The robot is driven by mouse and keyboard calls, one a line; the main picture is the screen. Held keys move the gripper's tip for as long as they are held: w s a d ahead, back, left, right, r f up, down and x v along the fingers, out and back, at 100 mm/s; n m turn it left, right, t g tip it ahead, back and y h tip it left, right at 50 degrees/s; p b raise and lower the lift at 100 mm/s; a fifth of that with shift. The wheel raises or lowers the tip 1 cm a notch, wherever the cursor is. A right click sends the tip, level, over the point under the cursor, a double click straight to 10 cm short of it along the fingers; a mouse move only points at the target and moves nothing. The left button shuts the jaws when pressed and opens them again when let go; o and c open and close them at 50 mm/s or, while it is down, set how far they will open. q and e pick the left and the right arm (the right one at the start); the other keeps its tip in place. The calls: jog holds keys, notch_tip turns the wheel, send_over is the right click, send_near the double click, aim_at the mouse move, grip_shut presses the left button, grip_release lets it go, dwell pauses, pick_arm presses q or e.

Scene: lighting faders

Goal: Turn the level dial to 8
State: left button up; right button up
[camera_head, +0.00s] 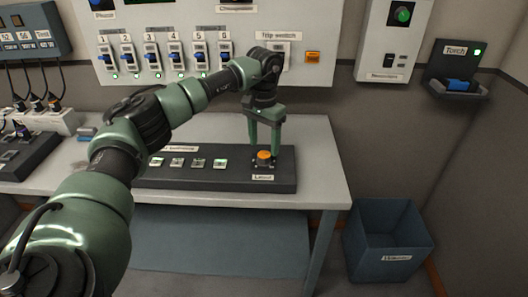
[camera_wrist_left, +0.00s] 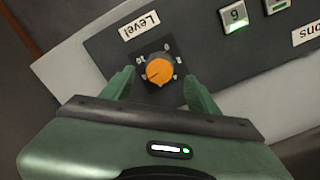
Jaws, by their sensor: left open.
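The level dial (camera_head: 264,156) is a round orange knob on the right end of a dark panel, above a "Level" label. In the left wrist view the dial (camera_wrist_left: 159,71) shows with small marks around it, too blurred to read surely. A line on the knob points toward its lower left in that view. My left gripper (camera_head: 264,142) points down at the dial with its green fingers open. In the left wrist view the fingers (camera_wrist_left: 160,88) stand on either side of the dial, apart from it. My right gripper is not seen.
The dark panel (camera_head: 222,180) lies on a grey table (camera_head: 318,150) and bears several lit square buttons left of the dial. A wall panel with numbered switches (camera_head: 150,58) stands behind. A blue bin (camera_head: 388,240) stands on the floor at right.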

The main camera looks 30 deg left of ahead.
aim_at(264, 154)
pick_arm(q)
jog(key=shift+r, duration=1.9)
